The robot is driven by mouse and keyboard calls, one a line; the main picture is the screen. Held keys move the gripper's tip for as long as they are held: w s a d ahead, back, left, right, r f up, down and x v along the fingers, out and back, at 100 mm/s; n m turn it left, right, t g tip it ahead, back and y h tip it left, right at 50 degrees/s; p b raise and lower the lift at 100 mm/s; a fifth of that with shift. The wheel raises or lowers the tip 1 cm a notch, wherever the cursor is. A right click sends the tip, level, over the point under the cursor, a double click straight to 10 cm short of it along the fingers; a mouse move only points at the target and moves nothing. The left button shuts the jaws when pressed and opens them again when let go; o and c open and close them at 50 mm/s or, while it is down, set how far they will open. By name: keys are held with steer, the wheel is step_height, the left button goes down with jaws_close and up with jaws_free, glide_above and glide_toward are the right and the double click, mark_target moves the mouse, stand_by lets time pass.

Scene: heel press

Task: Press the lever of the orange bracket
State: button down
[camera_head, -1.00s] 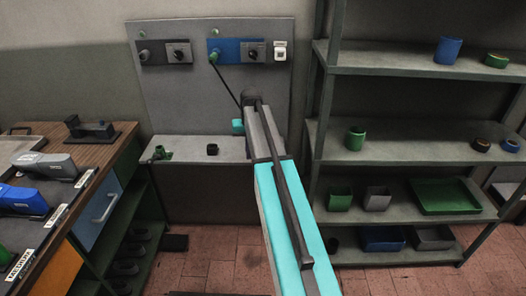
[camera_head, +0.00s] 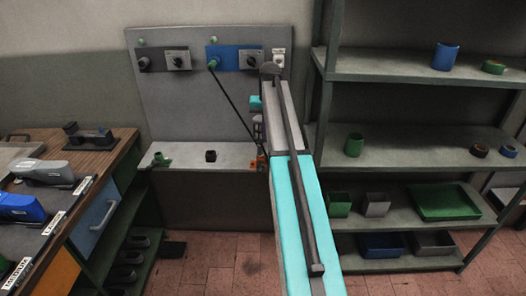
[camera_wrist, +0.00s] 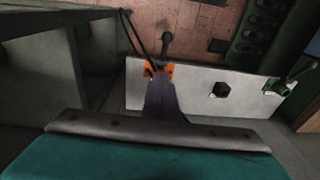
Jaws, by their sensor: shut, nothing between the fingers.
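The orange bracket (camera_head: 262,162) stands on the right end of the grey ledge, partly hidden by my arm in the head view. In the wrist view the orange bracket (camera_wrist: 166,70) shows just past my fingertips. Its dark lever with a round knob (camera_wrist: 166,38) sticks out beyond it, over the ledge's edge. My gripper (camera_wrist: 158,82) is shut and empty, its dark fingers pointing at the bracket and covering part of it. I cannot tell whether the fingers touch it.
A green bracket (camera_head: 161,160) and a black hexagonal piece (camera_head: 211,156) stand on the ledge (camera_head: 232,158) to the left. A thin dark line runs from the blue panel (camera_head: 230,54) down toward the orange bracket. A shelf rack (camera_head: 400,130) stands close on the right, a workbench (camera_head: 100,165) left.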

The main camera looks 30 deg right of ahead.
steer(key=shift+f, duration=0.15)
steer(key=p, duration=0.3)
glide_above(260, 169)
steer(key=w+d, duration=0.4)
step_height(260, 169, down, 9)
steer(key=shift+s+a+f+p, duration=0.2)
steer(key=shift+a+f+p, duration=0.05)
steer(key=shift+f, duration=0.45)
steer(key=shift+s+a+f+p, duration=0.2)
steer(key=shift+f, duration=0.45)
steer(key=shift+s+a+f+p, duration=0.2)
steer(key=shift+a+f+p, duration=0.05)
steer(key=shift+f, duration=0.45)
steer(key=shift+s+d+f+b, duration=0.1)
steer(key=shift+s+f+b, duration=0.05)
steer(key=shift+s+b, duration=0.15)
steer(key=shift+w, duration=0.1)
